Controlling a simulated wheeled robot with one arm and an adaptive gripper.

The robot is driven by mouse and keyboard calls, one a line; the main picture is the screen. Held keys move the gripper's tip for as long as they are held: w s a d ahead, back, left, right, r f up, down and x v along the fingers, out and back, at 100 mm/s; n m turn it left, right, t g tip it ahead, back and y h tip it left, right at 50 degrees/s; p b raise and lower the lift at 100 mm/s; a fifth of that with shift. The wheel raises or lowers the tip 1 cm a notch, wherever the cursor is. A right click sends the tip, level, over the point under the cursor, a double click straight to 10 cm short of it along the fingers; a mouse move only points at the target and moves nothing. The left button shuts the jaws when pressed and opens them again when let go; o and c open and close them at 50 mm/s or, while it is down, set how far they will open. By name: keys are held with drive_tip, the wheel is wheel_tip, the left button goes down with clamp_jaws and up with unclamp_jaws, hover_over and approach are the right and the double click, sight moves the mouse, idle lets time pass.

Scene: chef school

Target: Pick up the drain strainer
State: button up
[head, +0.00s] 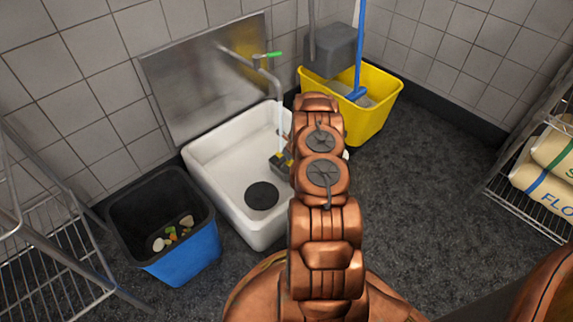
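A round, flat black disc (262,196) lies on the floor of the white sink (219,178), toward its near side. It looks like the drain strainer, but I cannot tell whether it is the strainer or the drain opening. My copper arm stands upright in the picture and covers the right part of the sink.
A tap (266,68) with a green handle rises behind the sink. A blue bin (184,254) with food scraps stands to the left. A yellow mop bucket (387,106) stands beyond. Wire racks (522,203) flank both sides. Dark floor (420,205) is clear at right.

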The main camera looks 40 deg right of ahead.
clamp_jaws()
idle(0.5)
